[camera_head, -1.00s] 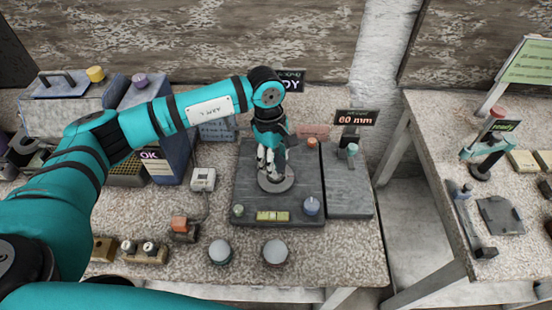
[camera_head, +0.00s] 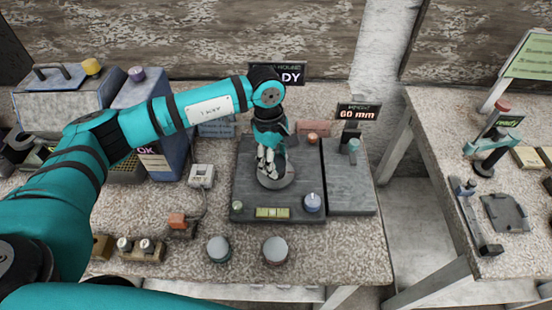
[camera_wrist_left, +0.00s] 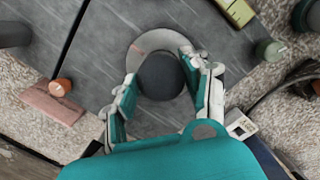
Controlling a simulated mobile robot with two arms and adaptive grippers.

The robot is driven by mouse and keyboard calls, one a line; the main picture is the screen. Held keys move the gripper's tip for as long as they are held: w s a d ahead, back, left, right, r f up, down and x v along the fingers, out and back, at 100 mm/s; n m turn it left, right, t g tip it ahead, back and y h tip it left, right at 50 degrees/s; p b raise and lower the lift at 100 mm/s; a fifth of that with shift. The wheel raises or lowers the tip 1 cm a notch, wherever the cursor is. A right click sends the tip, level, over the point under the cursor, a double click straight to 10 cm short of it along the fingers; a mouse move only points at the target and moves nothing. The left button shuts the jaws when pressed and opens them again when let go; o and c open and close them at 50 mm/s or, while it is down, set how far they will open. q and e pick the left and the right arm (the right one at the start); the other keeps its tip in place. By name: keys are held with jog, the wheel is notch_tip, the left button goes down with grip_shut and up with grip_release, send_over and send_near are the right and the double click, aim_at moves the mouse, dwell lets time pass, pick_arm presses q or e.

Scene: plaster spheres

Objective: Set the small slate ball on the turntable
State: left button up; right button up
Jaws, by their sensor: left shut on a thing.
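The small slate ball (camera_wrist_left: 160,76) is dark grey and sits between the fingers of my left gripper (camera_wrist_left: 158,85) in the left wrist view. My left gripper (camera_head: 269,165) is shut on it and points down over the turntable (camera_head: 284,182), a round grey disc on a dark slab. In the wrist view the turntable (camera_wrist_left: 150,41) shows as a pale ring around the far side of the ball. Whether the ball touches the disc, I cannot tell. In the head view the fingers hide the ball. My right gripper is not in view.
The slab (camera_head: 248,170) carries a yellow-green level (camera_head: 272,213), a blue-topped knob (camera_head: 312,203) and a small green knob (camera_head: 237,206). A sign reading 60 mm (camera_head: 358,112) stands behind at right. Two pale domes (camera_head: 219,248) (camera_head: 275,250) sit at the table's front.

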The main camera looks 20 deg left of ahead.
pick_arm(q)
jog(key=shift+f, duration=0.2)
jog(key=o, duration=1.4)
jog(key=shift+r+p, duration=0.55)
jog(key=shift+r, duration=1.45)
jog(key=shift+s, duration=0.1)
